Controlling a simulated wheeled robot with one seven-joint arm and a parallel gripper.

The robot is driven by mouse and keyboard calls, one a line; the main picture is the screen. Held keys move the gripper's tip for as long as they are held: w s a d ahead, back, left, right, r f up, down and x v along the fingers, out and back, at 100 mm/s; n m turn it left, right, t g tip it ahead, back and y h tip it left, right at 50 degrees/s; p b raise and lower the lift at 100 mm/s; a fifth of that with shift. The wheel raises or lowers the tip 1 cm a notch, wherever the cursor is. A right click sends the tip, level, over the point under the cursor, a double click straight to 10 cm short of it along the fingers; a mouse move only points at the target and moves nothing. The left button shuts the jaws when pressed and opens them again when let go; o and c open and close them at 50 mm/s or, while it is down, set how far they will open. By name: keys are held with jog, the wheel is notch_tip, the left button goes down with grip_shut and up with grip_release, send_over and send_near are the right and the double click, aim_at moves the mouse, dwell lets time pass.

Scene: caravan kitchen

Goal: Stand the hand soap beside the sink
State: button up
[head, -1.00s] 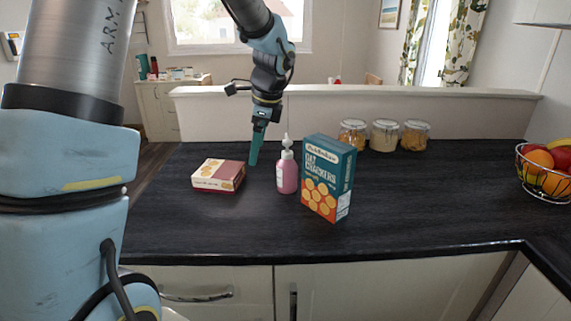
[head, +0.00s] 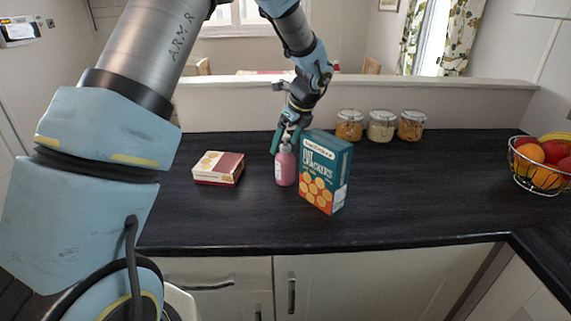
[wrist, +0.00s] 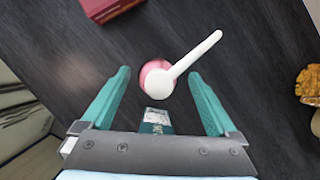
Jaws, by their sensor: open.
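The hand soap (head: 285,170) is a pink pump bottle with a white pump head, upright on the dark counter, just left of the cracker box. In the wrist view I look down on the soap (wrist: 158,80), its white spout pointing to the upper right. My gripper (head: 285,143) is above the bottle, its teal fingers on either side of the pump head. In the wrist view my gripper (wrist: 160,75) is open, with the bottle's top between the fingertips and gaps on both sides. No sink shows in these frames.
The teal cracker box (head: 325,172) stands close on the soap's right. A low red-and-cream box (head: 218,168) lies to its left. Several jars (head: 381,126) stand at the back by the low wall. A wire fruit basket (head: 540,165) is far right. The counter's front middle is clear.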

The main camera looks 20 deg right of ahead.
aim_at(285, 163)
jog(key=shift+p+x, duration=0.4)
jog(key=shift+x, duration=1.2)
grip_shut()
jog(key=shift+s+f, duration=0.1)
